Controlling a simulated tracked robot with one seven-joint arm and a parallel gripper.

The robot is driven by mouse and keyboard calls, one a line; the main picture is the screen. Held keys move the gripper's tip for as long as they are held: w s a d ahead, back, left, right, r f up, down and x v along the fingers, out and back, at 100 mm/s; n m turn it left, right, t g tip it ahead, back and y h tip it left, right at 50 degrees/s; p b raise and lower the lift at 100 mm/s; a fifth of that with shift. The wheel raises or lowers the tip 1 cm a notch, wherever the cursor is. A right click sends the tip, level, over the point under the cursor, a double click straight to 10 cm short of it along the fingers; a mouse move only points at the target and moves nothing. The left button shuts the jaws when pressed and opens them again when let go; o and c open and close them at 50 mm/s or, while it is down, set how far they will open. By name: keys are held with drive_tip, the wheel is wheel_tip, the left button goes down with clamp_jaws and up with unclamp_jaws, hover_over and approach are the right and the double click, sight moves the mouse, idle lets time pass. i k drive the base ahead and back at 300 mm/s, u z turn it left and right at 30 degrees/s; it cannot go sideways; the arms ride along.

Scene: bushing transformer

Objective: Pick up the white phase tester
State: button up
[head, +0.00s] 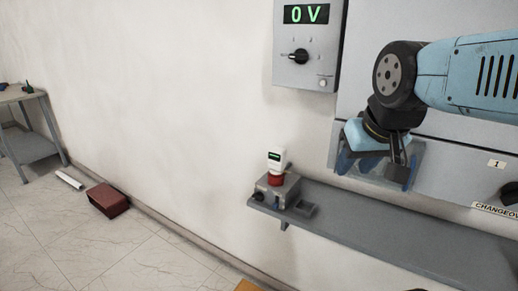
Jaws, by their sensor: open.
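The white phase tester (277,157) has a small dark green display on its front. It stands upright with its lower end at a red socket (276,179) on a grey metal box (277,193). The box sits at the left end of a grey wall shelf (400,228). My gripper (378,171) is open, to the right of the tester and apart from it, above the shelf. Its fingers partly overlap a bluish see-through cover on the cabinet, so their tips are hard to make out. I see nothing held between them.
A grey panel with a "0 V" display (306,15) and a black knob (299,56) is above the tester. A changeover label (495,210) is at the right. A side table (22,96), a red box (108,199) and a white bar (68,180) are at the left. The middle of the shelf is clear.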

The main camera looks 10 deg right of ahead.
sight(276, 161)
drive_tip(key=u, duration=1.5)
drive_tip(key=k, duration=1.35)
drive_tip(key=z, duration=0.4)
drive_tip(key=i, duration=1)
drive_tip(key=z, duration=0.05)
